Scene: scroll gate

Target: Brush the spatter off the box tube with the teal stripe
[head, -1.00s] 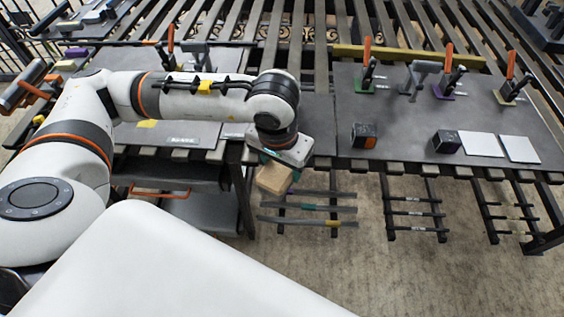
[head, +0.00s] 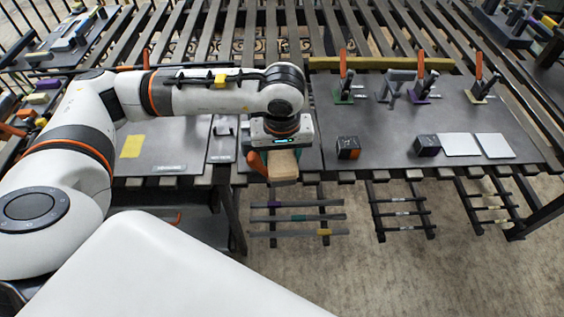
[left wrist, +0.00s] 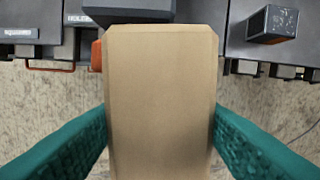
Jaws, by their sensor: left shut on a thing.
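My left gripper (head: 282,152) is shut on a tan wooden-looking block (head: 284,166) at the table's front edge. In the left wrist view the block (left wrist: 160,100) sits between teal fingers and fills the middle; no bristles show. Below it in the head view, a rack holds dark tubes with coloured marks. The middle tube has a teal stripe (head: 297,217); the purple-marked tube (head: 280,204) is above it and the yellow-marked one (head: 324,232) below. The block is apart from the tubes in the picture. Spatter is too small to tell. My right gripper is not in view.
An orange handle (head: 255,163) is just left of the block. An orange-sided dark cube (head: 347,148), another dark cube (head: 427,146) and two pale plates stand on the table to the right. Orange-handled clamps (head: 343,78) are behind. More racks (head: 402,210) hang to the right.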

